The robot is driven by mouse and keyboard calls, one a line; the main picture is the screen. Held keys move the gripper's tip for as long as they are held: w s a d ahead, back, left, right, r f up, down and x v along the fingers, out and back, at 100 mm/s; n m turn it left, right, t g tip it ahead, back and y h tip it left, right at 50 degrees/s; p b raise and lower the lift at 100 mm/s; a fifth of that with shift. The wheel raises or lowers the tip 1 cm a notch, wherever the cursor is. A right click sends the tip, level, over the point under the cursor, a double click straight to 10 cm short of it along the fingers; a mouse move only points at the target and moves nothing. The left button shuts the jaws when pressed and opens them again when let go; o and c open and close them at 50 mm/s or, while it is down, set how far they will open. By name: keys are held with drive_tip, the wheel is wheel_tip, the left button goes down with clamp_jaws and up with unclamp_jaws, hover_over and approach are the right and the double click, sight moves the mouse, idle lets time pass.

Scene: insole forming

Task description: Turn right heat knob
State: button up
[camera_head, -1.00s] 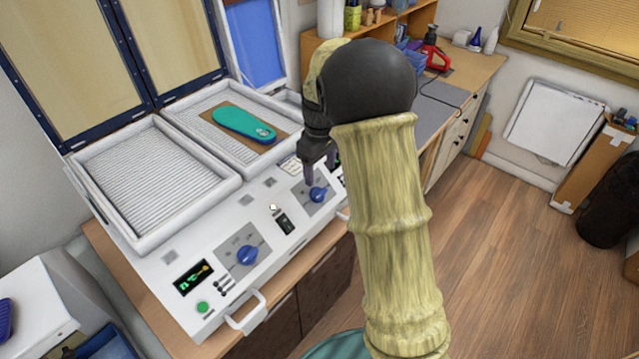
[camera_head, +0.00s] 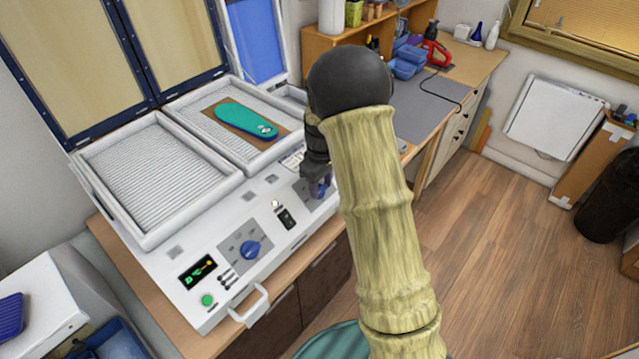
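The right heat knob (camera_head: 323,189) is blue and sits on the front panel of the white machine (camera_head: 180,262). My gripper (camera_head: 317,180) is down at this knob and covers most of it. Only a bit of blue shows by the fingers, so I cannot tell whether they are closed on it or which way the knob points. The left heat knob (camera_head: 250,249), also blue, is in plain view on its grey dial plate, with nothing touching it.
A teal insole (camera_head: 240,121) lies on a brown board in the machine's right tray; the left tray (camera_head: 150,180) is empty. A white handle (camera_head: 250,308) juts from the front edge. Raised lids stand behind.

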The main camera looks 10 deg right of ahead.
drive_tip(key=shift+a, duration=0.2)
drive_tip(key=shift+d, duration=0.2)
drive_tip(key=shift+m, duration=0.3)
drive_tip(key=m+y, duration=0.1)
drive_tip(key=m+g+y, duration=0.1)
drive_tip(key=shift+w+d+m+y, duration=0.2)
drive_tip(key=shift+d+m+y, duration=0.1)
drive_tip(key=shift+m+y, duration=0.1)
drive_tip(key=m+y, duration=0.1)
drive_tip(key=m+g+y, duration=0.1)
drive_tip(key=m, duration=0.1)
drive_tip(key=shift+d+f, duration=0.15)
drive_tip(key=shift+d, duration=0.1)
drive_tip(key=m+y, duration=0.1)
drive_tip(key=m+y+b, duration=0.2)
drive_tip(key=shift+d+f+m, duration=0.25)
drive_tip(key=shift+d+m, duration=0.05)
drive_tip(key=m+t+y+b, duration=0.1)
drive_tip(key=m, duration=0.1)
drive_tip(key=m+t+y+b, duration=0.1)
drive_tip(key=m+y, duration=0.1)
drive_tip(key=shift+s+d+f, duration=0.15)
drive_tip(key=shift+d, duration=0.05)
drive_tip(key=shift+m, duration=0.4)
